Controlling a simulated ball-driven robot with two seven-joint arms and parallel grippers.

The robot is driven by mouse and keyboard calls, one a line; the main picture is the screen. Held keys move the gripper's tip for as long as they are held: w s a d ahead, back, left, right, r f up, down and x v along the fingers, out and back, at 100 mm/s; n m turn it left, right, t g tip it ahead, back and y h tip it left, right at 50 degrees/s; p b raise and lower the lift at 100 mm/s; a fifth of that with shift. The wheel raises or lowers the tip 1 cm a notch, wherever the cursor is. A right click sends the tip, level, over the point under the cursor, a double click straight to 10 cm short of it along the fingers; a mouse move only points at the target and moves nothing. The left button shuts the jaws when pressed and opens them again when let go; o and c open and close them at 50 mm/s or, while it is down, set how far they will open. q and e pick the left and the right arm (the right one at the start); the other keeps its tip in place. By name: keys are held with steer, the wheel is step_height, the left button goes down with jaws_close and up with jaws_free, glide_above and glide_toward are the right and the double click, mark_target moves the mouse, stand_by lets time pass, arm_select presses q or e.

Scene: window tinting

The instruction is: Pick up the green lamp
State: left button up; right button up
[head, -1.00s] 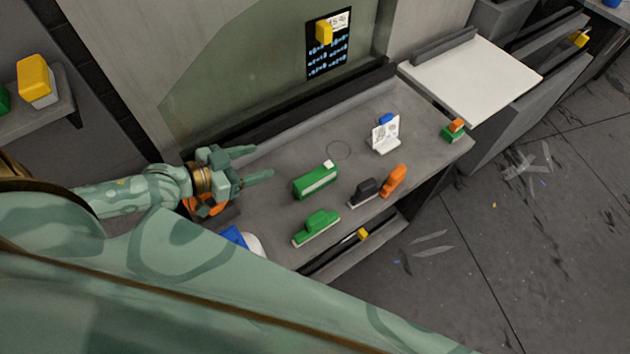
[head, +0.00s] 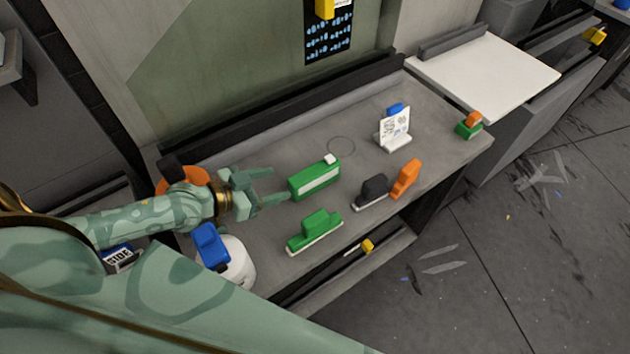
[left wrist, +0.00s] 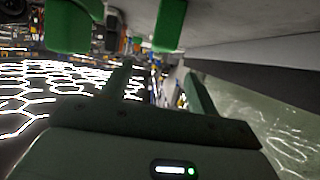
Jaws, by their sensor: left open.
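A green box with a pale strip along its side and a small white knob on top (head: 315,180), likely the green lamp, lies on the grey workbench (head: 290,255). A second green thing, a stepped block on a pale base (head: 315,232), stands nearer; I cannot tell for sure which is the lamp. My left gripper (head: 279,187) is open and empty, its fingertips just left of the green box's end. In the left wrist view a green piece (left wrist: 170,25) shows ahead between the fingers and another green piece (left wrist: 68,25) to the left. My right gripper is out of view.
A black block (head: 371,190) and an orange one (head: 405,179) stand right of the green things. A white card stand (head: 394,130) is farther back. A white round container with blue top (head: 238,264) stands near my left wrist. The bench's back middle is clear.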

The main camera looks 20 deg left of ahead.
mark_target(310, 172)
arm_select(q)
steer(key=x, duration=0.5)
steer(key=shift+w+f+b, duration=0.1)
steer(key=shift+w+b, duration=0.1)
steer(key=shift+b, duration=0.2)
steer(key=b+x, duration=0.1)
steer(key=x, duration=0.5)
steer(key=shift+r, duration=0.25)
steer(key=shift+c, duration=0.7)
steer(key=c, duration=1.1)
